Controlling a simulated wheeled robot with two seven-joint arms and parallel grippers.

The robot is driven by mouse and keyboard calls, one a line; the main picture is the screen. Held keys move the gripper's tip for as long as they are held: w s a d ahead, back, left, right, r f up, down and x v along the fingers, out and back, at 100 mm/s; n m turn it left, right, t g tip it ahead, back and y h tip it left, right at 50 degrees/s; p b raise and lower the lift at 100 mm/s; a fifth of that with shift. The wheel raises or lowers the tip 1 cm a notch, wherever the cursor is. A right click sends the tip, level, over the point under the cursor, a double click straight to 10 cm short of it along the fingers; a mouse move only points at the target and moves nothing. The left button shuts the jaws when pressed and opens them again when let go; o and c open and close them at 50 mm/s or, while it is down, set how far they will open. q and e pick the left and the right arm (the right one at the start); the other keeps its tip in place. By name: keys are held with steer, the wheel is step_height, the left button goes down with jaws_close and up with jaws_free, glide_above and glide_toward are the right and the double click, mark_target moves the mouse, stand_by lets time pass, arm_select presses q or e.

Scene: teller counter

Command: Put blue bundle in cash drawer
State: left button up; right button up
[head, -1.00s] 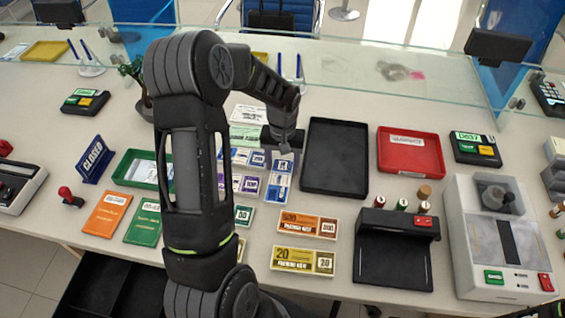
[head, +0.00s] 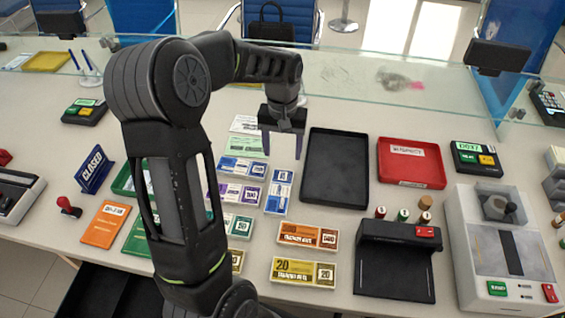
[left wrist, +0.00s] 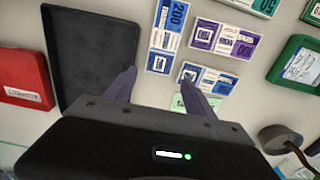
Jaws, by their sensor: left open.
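One blue bundle (head: 243,168) lies flat and crosswise on the counter, and a second blue bundle (head: 278,192) lies lengthwise to its right. Both also show in the left wrist view, the crosswise one (left wrist: 208,78) near a fingertip and the lengthwise one (left wrist: 165,42) above the gap between the fingers. My left gripper (head: 283,148) is open and empty, with its fingers above the counter just behind the lengthwise bundle; its fingertips show in the left wrist view (left wrist: 158,84). The open black cash drawer (head: 105,292) is at the lower left, partly hidden by my left arm. My right gripper is not visible.
A purple bundle (head: 240,193), orange bundle (head: 307,235) and yellow bundle (head: 303,272) lie nearby. A black tray (head: 336,168) and red tray (head: 411,163) stand to the right. A glass screen (head: 400,85) runs along the back.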

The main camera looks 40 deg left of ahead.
arm_select(q)
steer(key=shift+r, duration=1)
steer(key=shift+o, duration=0.3)
steer(key=f+g+p, duration=0.1)
steer(key=f+p, duration=0.1)
steer(key=s+f+g+h+p, duration=0.1)
steer(key=f+p, duration=0.1)
steer(key=f, duration=0.1)
steer(key=shift+s+d+g, duration=0.1)
steer(key=shift+s+g, duration=0.1)
steer(key=shift+g, duration=0.1)
steer(key=shift+d+h, duration=0.1)
steer(key=shift+h, duration=0.2)
steer(key=shift+r, duration=0.1)
